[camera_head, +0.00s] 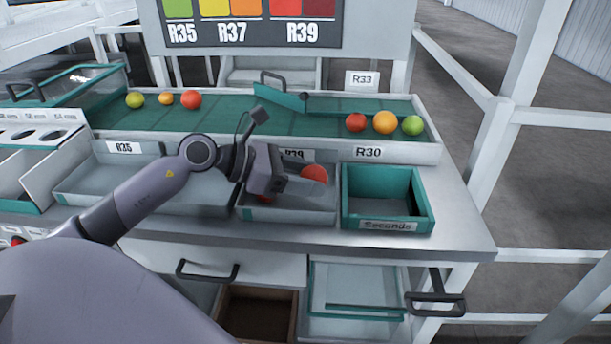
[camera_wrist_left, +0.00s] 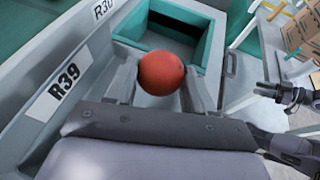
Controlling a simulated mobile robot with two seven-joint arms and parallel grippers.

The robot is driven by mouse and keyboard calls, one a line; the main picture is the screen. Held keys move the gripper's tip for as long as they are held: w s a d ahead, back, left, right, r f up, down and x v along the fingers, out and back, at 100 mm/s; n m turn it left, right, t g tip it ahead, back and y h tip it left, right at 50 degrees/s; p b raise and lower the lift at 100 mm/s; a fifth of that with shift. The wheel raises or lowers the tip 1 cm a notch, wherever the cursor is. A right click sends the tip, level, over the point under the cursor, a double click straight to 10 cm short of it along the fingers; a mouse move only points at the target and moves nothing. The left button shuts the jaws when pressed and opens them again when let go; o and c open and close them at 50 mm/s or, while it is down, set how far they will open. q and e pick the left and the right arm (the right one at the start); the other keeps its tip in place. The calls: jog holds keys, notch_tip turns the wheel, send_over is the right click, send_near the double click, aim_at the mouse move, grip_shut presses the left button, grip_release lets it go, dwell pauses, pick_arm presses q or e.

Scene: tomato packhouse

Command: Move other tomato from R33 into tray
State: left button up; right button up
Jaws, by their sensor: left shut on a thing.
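My left gripper (camera_head: 300,183) is shut on a red tomato (camera_head: 313,173) and holds it above the grey tray (camera_head: 290,215), whose label is partly covered in the head view. In the left wrist view the held tomato (camera_wrist_left: 161,73) sits between the fingertips (camera_wrist_left: 160,88), beside the R39 label (camera_wrist_left: 64,92). Near the R33 sign (camera_head: 362,79), a red (camera_head: 356,122), an orange (camera_head: 385,122) and a green tomato (camera_head: 412,125) lie on the green belt. My right gripper (camera_wrist_left: 285,95) shows at the wrist view's right edge; its opening is unclear.
The teal Seconds crate (camera_head: 426,207) stands right of the grey tray. The R35 tray (camera_head: 75,187) is to the left. Yellow-green (camera_head: 135,100), orange (camera_head: 166,99) and red (camera_head: 191,99) tomatoes lie at the belt's left. A teal diverter (camera_head: 282,97) crosses the belt's back edge.

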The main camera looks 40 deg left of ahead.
pick_arm(q)
jog(key=o, duration=0.9)
jog(key=c, duration=0.3)
jog(key=shift+r, duration=0.15)
jog(key=shift+r+p, duration=2.35)
jog(key=shift+r, duration=1.05)
